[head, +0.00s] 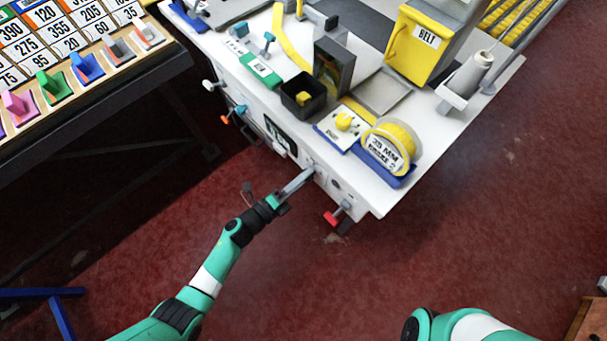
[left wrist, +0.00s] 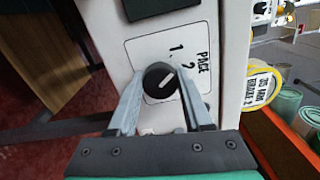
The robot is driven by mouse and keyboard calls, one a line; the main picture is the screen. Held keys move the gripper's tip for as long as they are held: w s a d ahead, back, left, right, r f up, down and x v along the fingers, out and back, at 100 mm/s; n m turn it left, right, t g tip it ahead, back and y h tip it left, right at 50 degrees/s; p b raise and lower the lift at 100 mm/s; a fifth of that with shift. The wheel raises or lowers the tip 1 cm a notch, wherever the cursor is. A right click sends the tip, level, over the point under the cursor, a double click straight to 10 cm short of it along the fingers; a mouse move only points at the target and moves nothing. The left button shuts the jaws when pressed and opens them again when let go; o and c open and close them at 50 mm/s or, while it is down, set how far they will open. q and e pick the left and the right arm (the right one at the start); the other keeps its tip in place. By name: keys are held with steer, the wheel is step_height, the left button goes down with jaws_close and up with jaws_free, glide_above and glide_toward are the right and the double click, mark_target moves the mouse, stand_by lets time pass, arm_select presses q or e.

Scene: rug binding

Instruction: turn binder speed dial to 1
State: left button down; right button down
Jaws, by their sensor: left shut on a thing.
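The speed dial (left wrist: 159,81) is a round black knob with a white mark, on a white panel marked PACE, 1 and 2 (left wrist: 182,58) in the left wrist view. The mark slants to the upper right, on the side of the 2. My left gripper (left wrist: 160,108) has one finger on each side of the knob and is shut on it. In the head view my left gripper (head: 309,171) reaches the front of the white binder table (head: 366,197), and its fingers hide the dial. My right arm shows only at the bottom edge; its gripper is out of view.
A red-handled clamp or lever (head: 334,217) sticks out right of the gripper. A black panel (head: 277,134) is to its left. A yellow tape roll (head: 388,146) and a black bin (head: 301,97) stand on the table. The red floor in front is clear.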

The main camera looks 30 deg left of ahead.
arm_select(q)
steer(key=shift+n, duration=0.8)
steer(key=shift+c, duration=1.6)
jaws_free()
steer(key=p+v, duration=0.4)
steer(key=v, duration=0.7)
steer(key=shift+s, duration=0.3)
